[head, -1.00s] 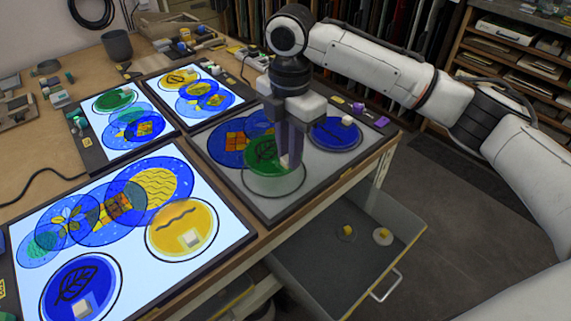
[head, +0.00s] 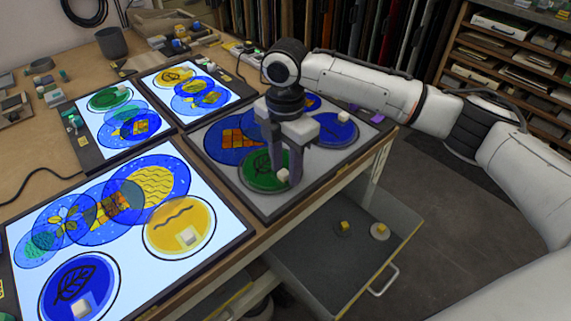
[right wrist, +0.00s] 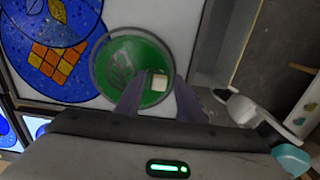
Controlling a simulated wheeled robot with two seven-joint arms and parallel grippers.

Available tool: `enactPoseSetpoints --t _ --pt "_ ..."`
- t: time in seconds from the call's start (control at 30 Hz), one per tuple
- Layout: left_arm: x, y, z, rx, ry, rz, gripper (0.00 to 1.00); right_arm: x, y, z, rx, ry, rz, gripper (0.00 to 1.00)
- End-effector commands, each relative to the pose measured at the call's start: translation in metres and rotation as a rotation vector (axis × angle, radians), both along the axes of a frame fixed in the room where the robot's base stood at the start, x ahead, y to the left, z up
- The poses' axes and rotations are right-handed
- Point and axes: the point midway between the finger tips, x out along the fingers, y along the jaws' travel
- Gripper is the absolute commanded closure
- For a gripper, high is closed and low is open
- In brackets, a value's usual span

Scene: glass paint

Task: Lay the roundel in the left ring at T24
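The green leaf roundel (head: 258,172) lies in the left ring of the unlit grey panel (head: 316,164). Its outline looks about concentric with the ring, and it also shows in the right wrist view (right wrist: 118,58). Its cream knob (head: 282,175) stands near its right edge. My right gripper (head: 287,170) is low over the roundel with its fingers apart, one on each side of the knob; gaps show in the right wrist view (right wrist: 157,88). A blue roundel (head: 335,130) with a pale knob sits in the panel's right ring. No T24 label is legible. My left gripper is out of view.
Overlapping blue glass discs (head: 228,140) lie behind the green roundel on the same panel. Lit panels (head: 120,260) with more roundels stand to the left. An open drawer (head: 335,265) with two small knobbed pieces juts out below the bench edge.

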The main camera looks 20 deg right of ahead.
Motion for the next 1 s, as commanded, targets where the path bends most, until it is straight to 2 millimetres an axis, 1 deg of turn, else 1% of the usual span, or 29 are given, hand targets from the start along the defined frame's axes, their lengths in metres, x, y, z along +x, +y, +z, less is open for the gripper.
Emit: enactPoseSetpoints --t 0.17,0.27,0.37,0.6,0.73,0.9,1.0 --pt "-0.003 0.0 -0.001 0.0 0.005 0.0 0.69 0.0 0.0 0.001 0.0 -0.001 0.0 0.65" --pt "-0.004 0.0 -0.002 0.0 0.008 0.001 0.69 0.001 0.001 0.007 0.001 -0.003 0.0 0.65" --pt "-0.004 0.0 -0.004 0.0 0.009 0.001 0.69 0.001 0.001 0.02 0.002 -0.005 0.0 0.65" --pt "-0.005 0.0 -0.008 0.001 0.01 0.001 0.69 0.001 0.001 0.072 0.002 -0.005 0.001 0.65" --pt "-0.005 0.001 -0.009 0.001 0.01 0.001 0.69 0.001 0.001 0.097 0.001 -0.004 0.001 0.65" --pt "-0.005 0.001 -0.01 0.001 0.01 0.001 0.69 0.0 0.001 0.117 0.002 -0.002 0.001 0.65" --pt "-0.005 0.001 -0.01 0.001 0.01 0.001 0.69 0.0 0.0 0.122 0.0 0.0 0.001 0.65"
